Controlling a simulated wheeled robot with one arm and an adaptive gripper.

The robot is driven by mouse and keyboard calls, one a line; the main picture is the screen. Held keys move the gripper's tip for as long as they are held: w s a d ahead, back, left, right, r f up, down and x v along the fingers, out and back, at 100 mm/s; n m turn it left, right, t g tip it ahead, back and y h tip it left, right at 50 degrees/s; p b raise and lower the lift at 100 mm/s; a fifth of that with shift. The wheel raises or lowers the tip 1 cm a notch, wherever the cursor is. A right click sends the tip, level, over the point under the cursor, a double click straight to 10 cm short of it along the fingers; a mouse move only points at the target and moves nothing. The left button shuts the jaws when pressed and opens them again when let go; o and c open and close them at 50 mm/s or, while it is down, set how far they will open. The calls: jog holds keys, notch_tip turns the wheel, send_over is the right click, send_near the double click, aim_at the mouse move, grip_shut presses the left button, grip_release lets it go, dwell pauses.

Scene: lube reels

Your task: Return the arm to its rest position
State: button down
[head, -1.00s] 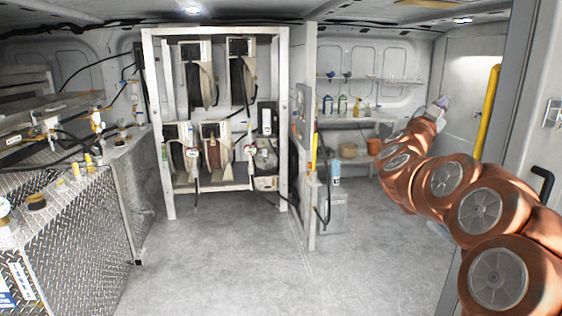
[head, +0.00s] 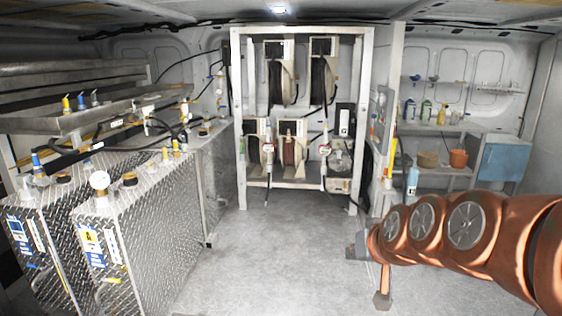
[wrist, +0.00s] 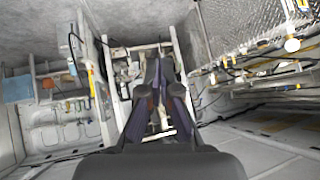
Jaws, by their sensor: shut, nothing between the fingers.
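My orange arm (head: 450,228) reaches in from the right edge of the head view, low and roughly level, pointing left. Its end, a small grey part (head: 357,246), shows only partly past the last joint, so the fingers are not clear there. In the wrist view my gripper (wrist: 160,72) is shut and empty, its two dark fingers close together. The fingers point toward the hose reel rack, which they partly cover. They appear apart from everything around them.
The white rack (head: 240,120) with hose reels stands at the back. Diamond-plate tanks (head: 150,240) line the left. A workbench (head: 440,170) with bottles and an orange bucket (head: 459,159) is at back right, behind my arm. The middle floor (head: 270,260) is clear.

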jog(key=s+d+f+g, duration=0.1)
jog(key=s+f+g, duration=0.2)
jog(key=s, duration=0.7)
jog(key=s+f+g+h, duration=0.1)
jog(key=s+f+g, duration=0.3)
jog(key=s, duration=0.7)
jog(key=s+d+f+g+h, duration=0.1)
jog(key=s+f+g, duration=0.2)
jog(key=s, duration=0.7)
notch_tip(320, 180, down, 2)
jog(key=shift+s+d+g, duration=0.3)
jog(key=shift+d, duration=0.05)
jog(key=shift+d, duration=0.1)
